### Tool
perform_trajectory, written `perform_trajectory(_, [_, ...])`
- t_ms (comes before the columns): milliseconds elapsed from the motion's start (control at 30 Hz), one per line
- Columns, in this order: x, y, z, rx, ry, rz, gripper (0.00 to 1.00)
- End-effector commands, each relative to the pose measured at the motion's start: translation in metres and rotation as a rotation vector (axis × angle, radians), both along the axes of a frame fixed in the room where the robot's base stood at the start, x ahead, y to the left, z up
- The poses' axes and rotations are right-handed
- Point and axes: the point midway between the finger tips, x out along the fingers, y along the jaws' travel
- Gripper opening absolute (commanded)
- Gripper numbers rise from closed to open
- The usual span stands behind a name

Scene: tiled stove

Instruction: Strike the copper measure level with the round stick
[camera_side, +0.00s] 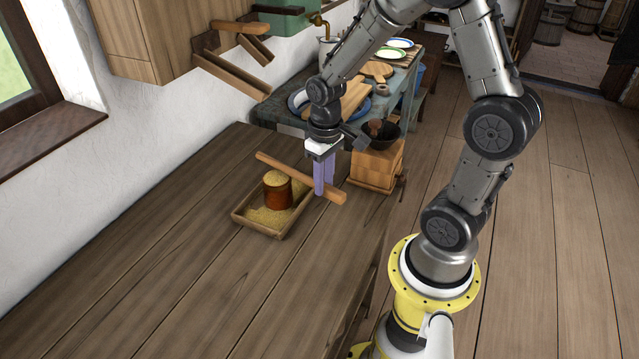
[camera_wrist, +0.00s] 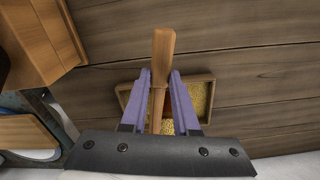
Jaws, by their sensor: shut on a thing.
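The copper measure (camera_side: 277,191) stands upright in a shallow wooden tray (camera_side: 253,229) and is heaped with yellow grain (camera_side: 278,177). The round stick (camera_side: 279,165) is a plain wooden rod. My gripper (camera_side: 325,190) has purple fingers and is shut on the stick towards its right end. The stick slants across the side view above the tray, its left part behind and above the measure. In the wrist view the stick (camera_wrist: 163,50) runs between the two fingers (camera_wrist: 160,82), and the measure is mostly hidden behind it. I cannot tell whether the stick touches the grain.
A wooden box (camera_side: 376,167) with a dark bowl (camera_side: 381,134) on top stands right of the tray, close to my gripper. A blue-green table (camera_side: 277,107) with plates and boards is behind. The near tabletop (camera_side: 180,260) is clear.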

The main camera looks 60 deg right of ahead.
Motion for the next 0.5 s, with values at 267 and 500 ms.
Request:
perform_trajectory(267, [-0.003, -0.016, 0.000, 0.000, 0.000, -0.002, 0.00])
perform_trajectory(500, [-0.004, -0.023, 0.007, -0.001, -0.003, 0.000, 0.00])
